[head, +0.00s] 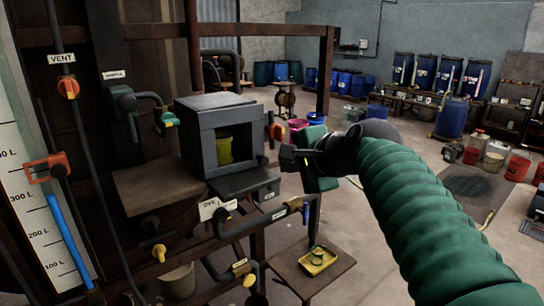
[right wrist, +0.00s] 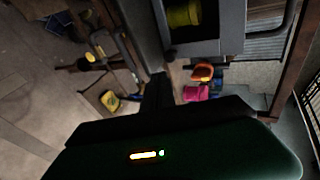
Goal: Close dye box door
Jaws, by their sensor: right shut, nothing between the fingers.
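The dye box (head: 202,140) is a dark grey box on a brown shelf, its front open. A yellow-green cup (head: 224,150) stands inside; it also shows in the right wrist view (right wrist: 183,13). A dark flat panel (head: 243,181) sticks out below the opening, and I cannot tell for sure that it is the door. My right gripper (head: 288,158) is right of the box and apart from it in the head view, shut and empty. Its dark fingers (right wrist: 158,92) show below the box in the right wrist view. My left gripper is not in view.
Pipes with a blue-handled valve (head: 305,213) run below the box. A small table (head: 330,274) with a yellow tray (head: 318,261) stands lower down. Blue drums (head: 448,75) line the back wall.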

